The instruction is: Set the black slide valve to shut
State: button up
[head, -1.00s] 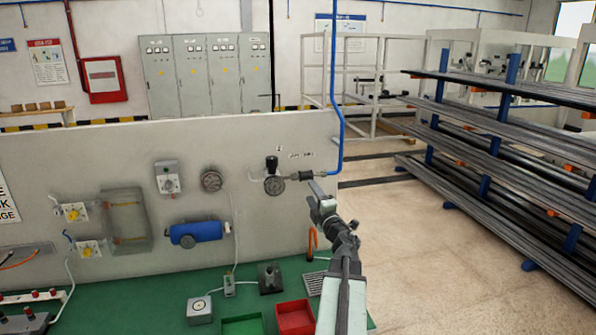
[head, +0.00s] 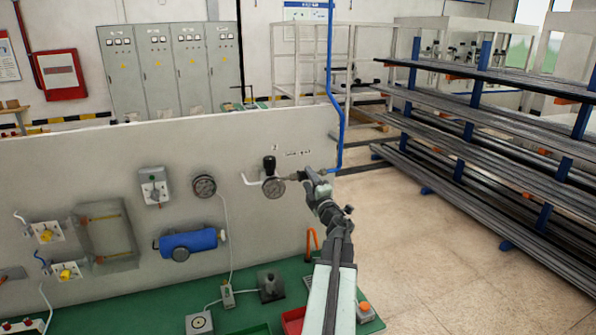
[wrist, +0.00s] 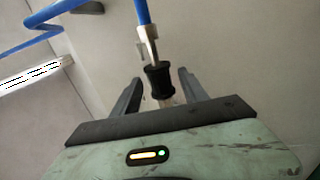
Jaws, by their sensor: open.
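The black slide valve (wrist: 158,78) is a short dark sleeve in the pipe line, with a pale metal fitting and a blue pipe beyond it in the wrist view. My gripper (wrist: 157,86) is open, with one finger on each side of the sleeve. The fingers look apart from it, but contact is hard to tell. In the head view my gripper (head: 308,175) is at the panel, just right of a round gauge (head: 274,188), and largely hides the valve. The sleeve's exact slide position is not clear.
The blue pipe (head: 341,120) rises right of my gripper. A black-topped regulator (head: 269,166) stands above the gauge. A small printed label (head: 297,153) is on the grey panel (head: 120,155). Pipe racks (head: 480,130) stand at right, with clear floor before them.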

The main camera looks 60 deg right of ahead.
jog(key=x, duration=0.6)
jog(key=shift+p, duration=0.45)
jog(key=shift+w+a, duration=0.1)
jog(key=shift+c, duration=0.3)
grip_shut()
dwell(0.4)
